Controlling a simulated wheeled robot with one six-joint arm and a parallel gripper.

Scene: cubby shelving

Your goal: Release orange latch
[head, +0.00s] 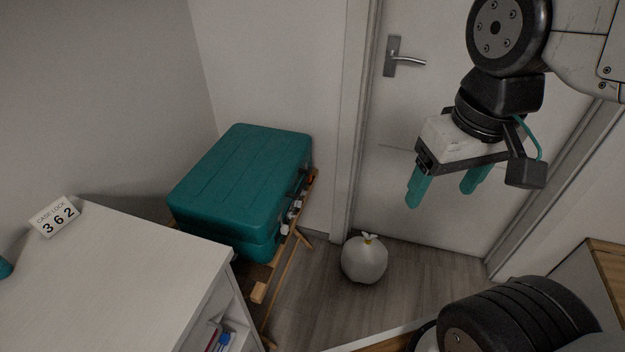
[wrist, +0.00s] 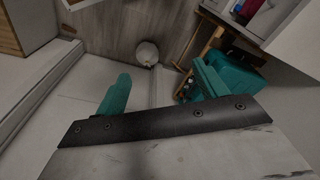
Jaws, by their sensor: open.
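A teal hard case (head: 243,185) lies closed on a wooden stand in the corner, left of the door. Its front side faces right and carries small dark and pale fittings (head: 293,212); a small orange-brown spot (head: 313,174) shows near its far end, but I cannot tell whether it is the orange latch. My gripper (head: 447,188) is open and empty, with teal fingers pointing down, in front of the door and well right of the case. In the wrist view the case (wrist: 240,76) is partly hidden behind my right-hand finger.
A white cabinet (head: 120,275) stands at the front left, with a card (head: 54,217) reading "CASE LOCK 362" on top. A tied white bag (head: 364,260) sits on the wooden floor before the white door (head: 440,130). The wooden stand (head: 283,275) has legs reaching out. Floor around the bag is clear.

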